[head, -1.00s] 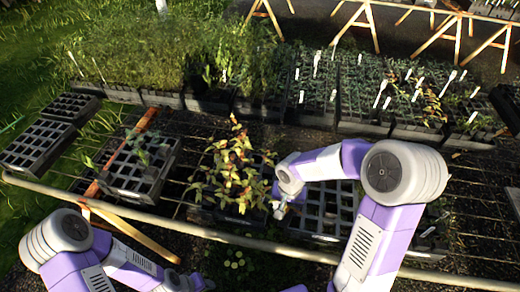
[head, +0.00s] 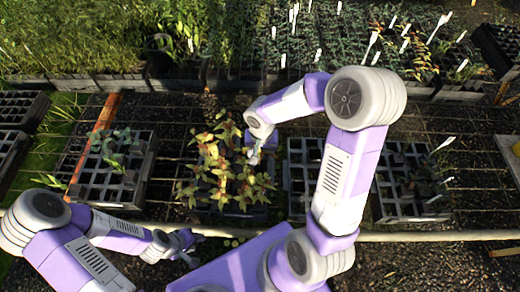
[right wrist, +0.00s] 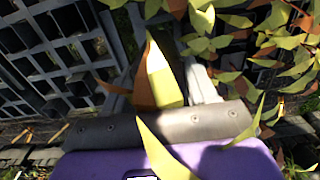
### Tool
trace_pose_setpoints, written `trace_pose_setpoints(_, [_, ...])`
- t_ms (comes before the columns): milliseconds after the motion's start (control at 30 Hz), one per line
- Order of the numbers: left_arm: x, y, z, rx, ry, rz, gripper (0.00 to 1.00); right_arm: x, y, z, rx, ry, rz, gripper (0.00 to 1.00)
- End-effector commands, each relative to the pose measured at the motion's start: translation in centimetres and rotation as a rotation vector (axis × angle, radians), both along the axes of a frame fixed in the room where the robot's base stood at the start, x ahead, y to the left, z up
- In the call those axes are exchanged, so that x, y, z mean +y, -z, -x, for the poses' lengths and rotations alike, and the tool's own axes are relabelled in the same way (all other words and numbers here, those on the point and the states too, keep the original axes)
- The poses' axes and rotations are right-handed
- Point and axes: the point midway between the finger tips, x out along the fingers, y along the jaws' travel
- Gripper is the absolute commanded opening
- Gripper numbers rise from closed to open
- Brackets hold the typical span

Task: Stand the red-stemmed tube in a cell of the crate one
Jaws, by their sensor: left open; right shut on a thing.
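Red-stemmed plants (head: 222,165) with yellow-green and reddish leaves stand in a crate (head: 240,214) in the middle of the head view. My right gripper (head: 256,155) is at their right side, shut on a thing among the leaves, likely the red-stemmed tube. In the right wrist view a yellow-green and brown leaf (right wrist: 163,75) rises between the fingers; leaves hide the tube's body. To the right stands a dark crate (head: 298,150) with open cells, partly behind my right arm. My left gripper (head: 190,243) is open and empty at the lower left, apart from the crates.
A grey crate (head: 98,190) with a few green seedlings stands at the left. Another crate (head: 408,216) with plants is at the right. A pale rail (head: 420,236) runs along the front. Trays of plants with white labels line the back.

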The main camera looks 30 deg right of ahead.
Motion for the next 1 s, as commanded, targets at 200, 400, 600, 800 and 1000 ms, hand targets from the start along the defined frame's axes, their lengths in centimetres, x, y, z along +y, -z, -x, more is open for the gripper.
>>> trace_pose_setpoints(200, [0.0,1.0,0.0,-0.001,0.0,0.0,0.43,0.0,1.4,0.0,-0.001,0.0,-0.001,0.03])
trace_pose_setpoints(400, [0.0,1.1,0.0,-0.001,0.0,0.0,0.43,0.0,1.6,0.0,-0.001,0.0,0.0,0.03])
trace_pose_setpoints(600, [0.0,1.6,-0.1,-0.001,0.0,0.0,0.43,0.0,1.9,0.0,-0.001,0.0,0.001,0.03])
trace_pose_setpoints(800, [0.0,2.0,-0.1,-0.001,0.0,0.0,0.43,0.0,2.2,0.0,0.0,0.0,0.0,0.03])
trace_pose_setpoints(1000, [0.0,1.9,-0.1,-0.001,0.0,0.0,0.43,0.0,2.1,0.0,0.0,0.0,0.0,0.03])
